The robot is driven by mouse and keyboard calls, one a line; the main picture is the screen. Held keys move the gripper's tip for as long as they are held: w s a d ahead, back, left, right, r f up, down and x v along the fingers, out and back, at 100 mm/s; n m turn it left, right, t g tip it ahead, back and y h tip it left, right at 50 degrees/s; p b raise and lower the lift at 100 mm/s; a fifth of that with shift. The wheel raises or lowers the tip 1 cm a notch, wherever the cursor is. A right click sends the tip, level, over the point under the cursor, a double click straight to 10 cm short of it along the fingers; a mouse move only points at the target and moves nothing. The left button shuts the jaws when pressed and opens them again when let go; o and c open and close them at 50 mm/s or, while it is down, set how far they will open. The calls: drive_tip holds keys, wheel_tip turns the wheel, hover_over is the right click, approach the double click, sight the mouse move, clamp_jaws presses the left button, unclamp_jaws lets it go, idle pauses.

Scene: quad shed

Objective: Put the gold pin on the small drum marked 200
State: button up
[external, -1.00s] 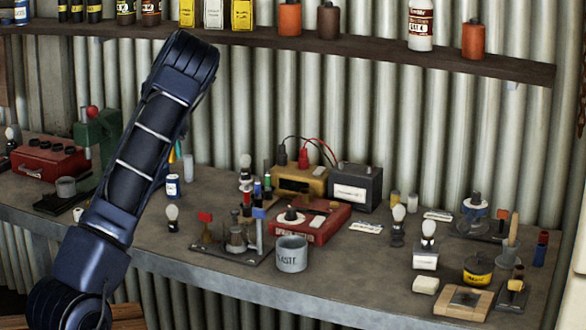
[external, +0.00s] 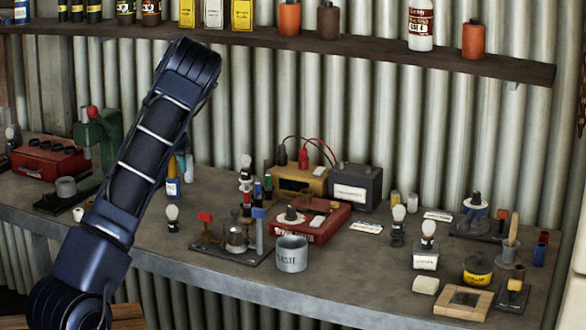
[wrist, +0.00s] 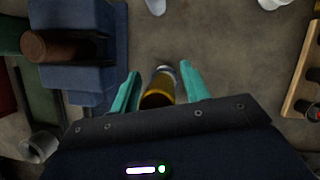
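The gold pin (wrist: 158,91) stands between the teal fingers of my gripper (wrist: 161,68) in the wrist view, with its dark end towards the camera. Gaps show between pin and fingers, so my gripper looks open around it. A white and blue rim of the small drum (wrist: 164,69) shows just beyond the pin. In the external view the pin (external: 172,170) is upright directly over the white drum with a blue band (external: 172,189), seemingly touching its top. The number on the drum is too small to read. My arm hides much of the gripper there.
A white bulb (external: 172,213) stands in front. A stand with coloured parts (external: 225,250) and a grey cup (external: 291,255) are to the right. The bench around the drum is fairly clear.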

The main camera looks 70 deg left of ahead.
drive_tip(key=shift+r, duration=0.15)
drive_tip(key=v, duration=1.2)
drive_tip(key=shift+w, duration=0.1)
